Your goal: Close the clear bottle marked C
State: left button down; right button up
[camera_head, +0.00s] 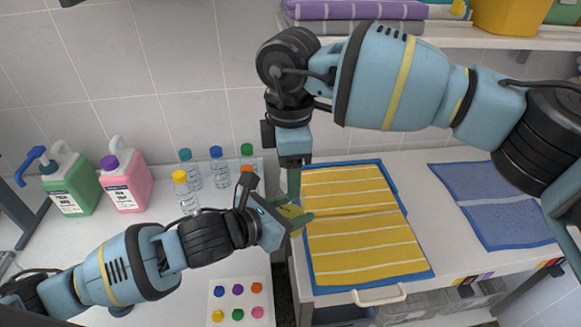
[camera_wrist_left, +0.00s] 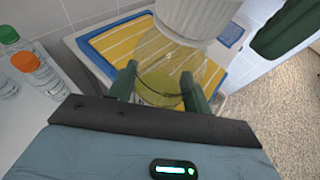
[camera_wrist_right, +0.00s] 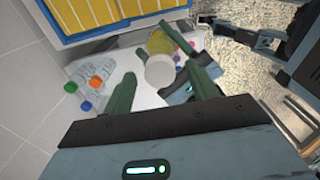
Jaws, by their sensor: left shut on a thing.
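My left gripper (camera_head: 291,212) is shut on a clear bottle (camera_wrist_left: 165,78) with yellowish contents, held out in front of the towel shelf. A large white part (camera_wrist_left: 200,18) shows at the bottle's top; I cannot tell if it is fully seated. The same white part (camera_wrist_right: 160,71) appears in the right wrist view, between and apart from the fingers of my right gripper (camera_wrist_right: 163,70). My right gripper is open, pointing down just above the bottle. In the head view my arms mostly hide the bottle. No letter C is readable.
Several capped clear bottles (camera_head: 216,167) stand at the left, beside a green jug (camera_head: 72,182) and a pink jug (camera_head: 126,180). A card with coloured dots (camera_head: 238,304) lies in front. Yellow striped towels (camera_head: 365,240) and a blue towel (camera_head: 500,205) lie to the right.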

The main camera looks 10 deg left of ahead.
notch_tip(320, 180, up, 12)
dwell(0.8)
dwell(0.5)
